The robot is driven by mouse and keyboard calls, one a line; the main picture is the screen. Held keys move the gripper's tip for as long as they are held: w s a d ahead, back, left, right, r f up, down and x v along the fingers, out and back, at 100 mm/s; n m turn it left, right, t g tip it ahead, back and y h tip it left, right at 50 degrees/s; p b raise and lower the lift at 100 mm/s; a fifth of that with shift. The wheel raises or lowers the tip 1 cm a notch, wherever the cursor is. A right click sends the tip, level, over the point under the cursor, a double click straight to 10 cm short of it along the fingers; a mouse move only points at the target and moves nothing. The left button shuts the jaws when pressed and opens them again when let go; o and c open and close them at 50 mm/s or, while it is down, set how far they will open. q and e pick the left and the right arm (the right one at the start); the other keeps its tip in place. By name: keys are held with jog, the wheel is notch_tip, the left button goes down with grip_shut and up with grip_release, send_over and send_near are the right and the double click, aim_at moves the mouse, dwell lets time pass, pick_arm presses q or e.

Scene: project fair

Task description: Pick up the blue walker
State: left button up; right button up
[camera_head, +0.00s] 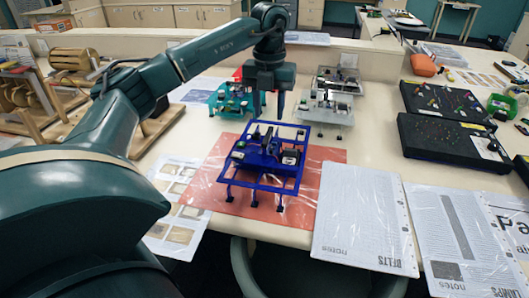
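The blue walker (292,184) stands upright on its thin legs on an orange-red mat (328,176) in the middle of the table. It has an open blue frame with dark parts on top. My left arm reaches in from the left. Its gripper (269,108) points down above the far side of the blue walker, with two dark fingers apart and nothing seen between them. The gripper looks apart from the walker, though its exact height is hard to tell. My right gripper is not in view.
Black component boards (455,143) lie at right. Notes sheets (362,215) cover the front right. A wooden model (72,88) stands at left.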

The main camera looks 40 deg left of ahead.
aim_at(268, 133)
pick_arm(q)
jog(key=shift+a+f+p, duration=0.15)
jog(key=shift+f+p, duration=0.35)
jog(key=shift+f, duration=2.5)
jog(key=shift+c, duration=0.5)
jog(key=shift+w, duration=0.1)
grip_shut()
